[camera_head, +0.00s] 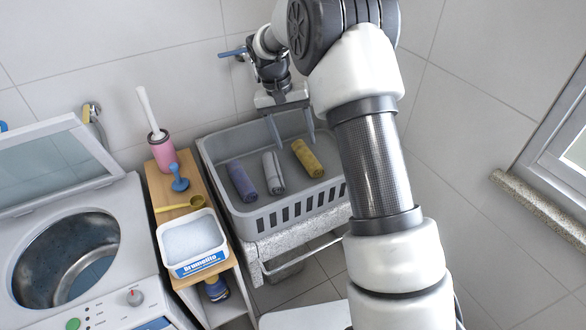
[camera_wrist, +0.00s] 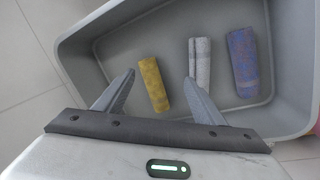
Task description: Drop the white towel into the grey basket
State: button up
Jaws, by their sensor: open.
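The white towel (camera_head: 273,172) is a rolled, greyish-white bundle lying on the floor of the grey basket (camera_head: 262,219). It lies between a blue-purple roll and a yellow roll. In the wrist view the white towel (camera_wrist: 200,62) is in the middle, inside the basket (camera_wrist: 88,30). My gripper (camera_head: 291,137) is open and empty, over the back part of the basket. In the wrist view my gripper (camera_wrist: 159,77) has its fingers spread, one on each side of the yellow towel's line of sight, and the other finger's tip overlaps the white towel's lower edge.
A yellow towel (camera_head: 307,158) and a blue-purple towel (camera_head: 242,181) also lie in the basket. Left of it, a narrow wooden shelf (camera_head: 160,187) holds a pink brush holder (camera_head: 162,150) and a white powder box (camera_head: 192,246). A washing machine (camera_head: 128,220) stands open farther left. A tap (camera_head: 240,54) is on the wall.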

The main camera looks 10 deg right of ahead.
jog(key=v, duration=1.5)
jog(key=shift+p, duration=0.4)
jog(key=s+d+r+n+t+y+p, duration=0.1)
jog(key=s+d+r+t+y, duration=0.2)
jog(key=s+r, duration=1)
jog(key=s+d+f+t, duration=0.1)
jog(key=s+f, duration=0.2)
jog(key=s, duration=0.7)
jog(key=s+d+f+n+t+p, duration=0.1)
jog(key=s+f+t, duration=0.1)
jog(key=s, duration=0.8)
jog(key=shift+f+p, duration=0.3)
jog(key=shift+f, duration=0.2)
